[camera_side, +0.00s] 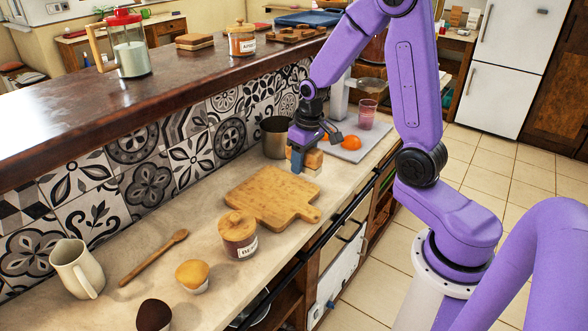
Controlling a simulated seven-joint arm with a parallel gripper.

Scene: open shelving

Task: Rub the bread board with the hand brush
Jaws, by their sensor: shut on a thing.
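The bread board (262,194) is a pale wooden board with a short handle pointing to the lower right. It lies flat on the counter. My gripper (299,162) is beyond the board's far right edge, pointing down. It is shut on a small wooden block with a paler underside, which looks like the hand brush (315,159). The gripper partly hides the brush. The brush appears apart from the board; I cannot tell whether it touches the counter.
A lidded jar (239,238) stands close to the board's near edge. A metal pot (275,138) is behind the gripper. A grey tray (350,152) with orange fruit lies to the right. A wooden spoon (154,257), a cream jug (77,268) and muffins (192,276) are on the left.

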